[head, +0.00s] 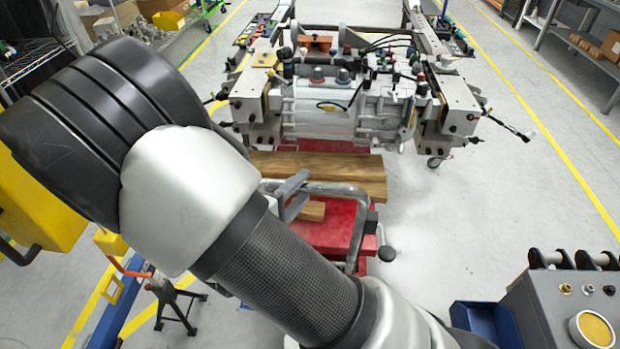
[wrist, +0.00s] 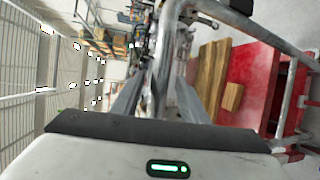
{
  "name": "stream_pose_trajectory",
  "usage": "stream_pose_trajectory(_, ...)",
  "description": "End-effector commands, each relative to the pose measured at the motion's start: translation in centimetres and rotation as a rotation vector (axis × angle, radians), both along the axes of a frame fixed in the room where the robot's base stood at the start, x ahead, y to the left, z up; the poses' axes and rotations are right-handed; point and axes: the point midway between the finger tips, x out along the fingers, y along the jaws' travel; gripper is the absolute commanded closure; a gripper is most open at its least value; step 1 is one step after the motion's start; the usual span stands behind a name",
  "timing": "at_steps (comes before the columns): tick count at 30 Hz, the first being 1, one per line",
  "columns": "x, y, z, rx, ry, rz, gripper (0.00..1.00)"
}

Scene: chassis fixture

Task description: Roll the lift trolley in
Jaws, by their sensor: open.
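The lift trolley has a red deck (head: 325,238) and a grey tubular handle (head: 345,192); wooden boards (head: 335,172) and a small wood block (head: 312,211) lie on it. The trolley's front reaches under the chassis fixture. My gripper (head: 291,196) is at the handle's left corner, partly hidden by my arm. In the wrist view my gripper (wrist: 158,98) is open, with a grey tube of the handle (wrist: 168,45) running close to or between the fingers; I cannot tell whether they touch. The red deck (wrist: 240,85) shows at right there.
The chassis fixture (head: 460,112) carries a silver drive unit (head: 320,108) with cables. A grey console (head: 570,300) and blue bin (head: 485,322) stand at lower right. A blue beam (head: 115,315) and black stand are at lower left. The floor (head: 450,220) right of the trolley is clear.

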Motion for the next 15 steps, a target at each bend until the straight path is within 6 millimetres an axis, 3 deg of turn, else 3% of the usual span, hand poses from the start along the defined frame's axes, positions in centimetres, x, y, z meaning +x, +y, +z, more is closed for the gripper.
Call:
stream_pose_trajectory(6,3.0,-2.0,-0.6,-0.001,-0.001,-0.002,0.6)
stream_pose_trajectory(15,4.2,-2.8,-0.9,0.0,0.0,0.0,0.6)
